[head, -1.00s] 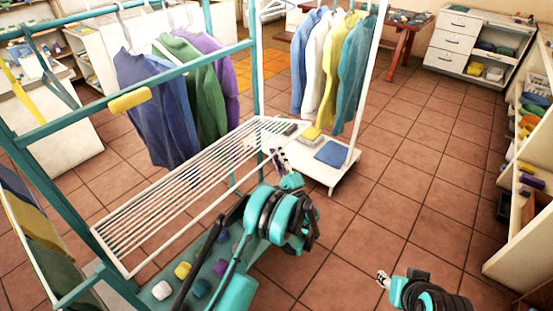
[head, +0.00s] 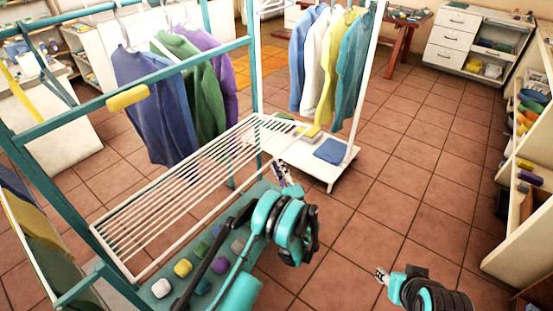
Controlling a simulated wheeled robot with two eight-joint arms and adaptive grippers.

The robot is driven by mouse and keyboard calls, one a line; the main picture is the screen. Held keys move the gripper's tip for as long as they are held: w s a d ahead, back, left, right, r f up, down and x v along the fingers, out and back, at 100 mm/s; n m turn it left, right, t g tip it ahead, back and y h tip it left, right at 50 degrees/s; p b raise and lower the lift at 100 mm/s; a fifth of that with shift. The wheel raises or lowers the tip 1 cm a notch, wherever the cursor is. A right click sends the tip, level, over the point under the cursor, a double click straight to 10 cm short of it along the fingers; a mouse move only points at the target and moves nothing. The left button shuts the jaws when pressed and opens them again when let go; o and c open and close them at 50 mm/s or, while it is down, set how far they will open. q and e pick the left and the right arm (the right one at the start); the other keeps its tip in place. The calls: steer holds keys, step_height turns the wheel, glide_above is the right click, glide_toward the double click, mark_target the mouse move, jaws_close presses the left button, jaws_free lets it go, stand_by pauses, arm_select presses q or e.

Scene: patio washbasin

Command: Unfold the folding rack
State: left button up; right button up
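The white slatted folding rack (head: 190,195) hangs out from the teal frame (head: 125,88) at the left, its long back edge along the frame and its front edge standing away toward me. It lies sloping, close to level. My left gripper (head: 282,173) is beside the rack's right front part, just below its far right corner; I cannot tell whether it touches the rack or whether its fingers are open. My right gripper (head: 382,275) is low at the right over bare floor, away from the rack; its fingers are too small to read.
Clothes on hangers (head: 165,105) hang behind the rack. A white garment stand with a base shelf (head: 300,150) is just beyond it. Several coloured blocks (head: 182,268) lie on the teal lower shelf. Shelving (head: 525,200) lines the right. The tiled floor in the middle is clear.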

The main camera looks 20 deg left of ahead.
arm_select(q)
steer(key=shift+s+d+f, duration=0.3)
steer(key=shift+s+f, duration=0.25)
steer(key=shift+f, duration=0.2)
steer(key=shift+s+d+f, duration=0.25)
steer(key=shift+s+f, duration=0.25)
steer(key=shift+f, duration=0.25)
